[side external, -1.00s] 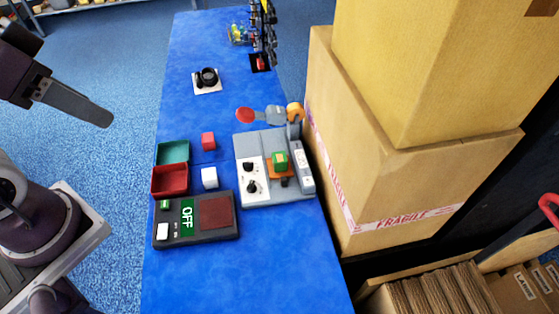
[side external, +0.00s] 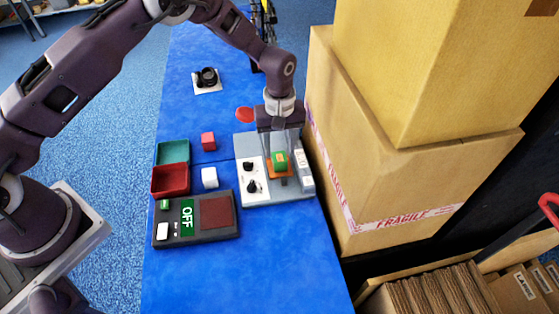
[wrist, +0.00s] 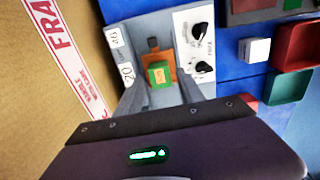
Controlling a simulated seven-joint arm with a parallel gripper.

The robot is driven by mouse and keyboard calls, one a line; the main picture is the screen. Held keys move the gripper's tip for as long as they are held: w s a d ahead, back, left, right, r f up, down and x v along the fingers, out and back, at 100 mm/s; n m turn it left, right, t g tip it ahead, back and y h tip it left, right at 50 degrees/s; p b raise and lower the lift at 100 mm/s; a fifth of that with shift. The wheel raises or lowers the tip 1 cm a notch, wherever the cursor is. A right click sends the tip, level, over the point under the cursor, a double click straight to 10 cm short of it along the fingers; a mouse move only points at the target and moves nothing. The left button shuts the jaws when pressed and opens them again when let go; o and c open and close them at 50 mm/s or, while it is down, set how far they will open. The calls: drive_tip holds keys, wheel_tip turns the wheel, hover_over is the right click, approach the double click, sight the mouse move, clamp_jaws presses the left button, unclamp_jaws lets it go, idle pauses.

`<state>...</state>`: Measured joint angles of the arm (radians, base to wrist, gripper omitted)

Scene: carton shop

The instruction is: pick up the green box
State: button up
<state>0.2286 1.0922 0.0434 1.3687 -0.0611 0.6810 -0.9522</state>
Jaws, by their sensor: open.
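The green box (side external: 280,158) is a small green block with an orange patch. It sits on the orange plate (side external: 279,172) of a grey machine (side external: 296,195) with two black knobs. My gripper (side external: 281,155) is over the machine, pointing down, with its fingers apart on either side of the green box. In the wrist view the green box (wrist: 159,73) shows between the two fingers (wrist: 160,95). My gripper is open and holds nothing. I cannot tell whether a finger touches the box.
Large cardboard cartons (side external: 400,180) stand close on the right. A red cube (side external: 208,141), a white cube (side external: 209,177), red and green trays (side external: 170,180) and a dark panel reading OFF (side external: 195,232) lie to the left. The blue table front (side external: 240,280) is clear.

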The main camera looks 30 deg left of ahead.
sight(280, 159)
drive_tip(key=f, duration=0.6)
drive_tip(key=shift+w+a+f, duration=0.1)
drive_tip(key=shift+w+f, duration=0.05)
drive_tip(key=shift+w, duration=0.1)
clamp_jaws()
drive_tip(key=shift+r, duration=0.2)
